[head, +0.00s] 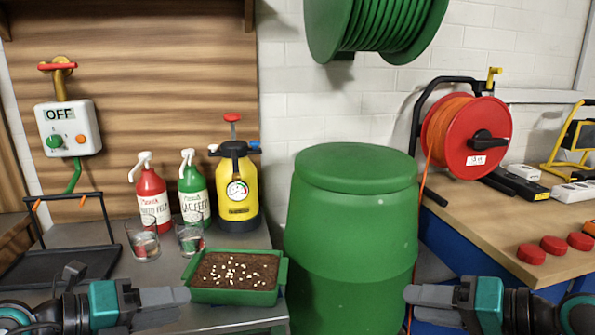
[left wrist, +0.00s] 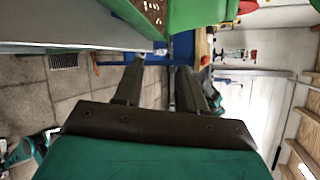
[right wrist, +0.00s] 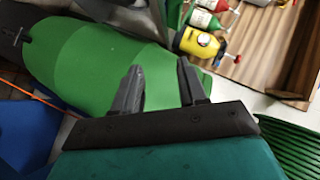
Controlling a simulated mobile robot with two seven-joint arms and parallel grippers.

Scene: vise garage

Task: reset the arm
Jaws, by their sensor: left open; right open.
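My left gripper (head: 186,296) comes in from the lower left of the head view, just left of the green seed tray (head: 236,297). Its two fingers are apart and empty in the left wrist view (left wrist: 162,68). My right gripper (head: 408,295) comes in from the lower right, in front of the right side of the green barrel (head: 350,235). Its fingers are apart and empty in the right wrist view (right wrist: 160,75), with the barrel behind them.
A red bottle (head: 152,198), a green bottle (head: 194,192), a yellow sprayer (head: 238,190) and two glasses (head: 143,240) stand on the left bench. A red cable reel (head: 468,138) and several red discs (head: 553,245) are on the right bench. A green hose reel (head: 375,25) hangs above.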

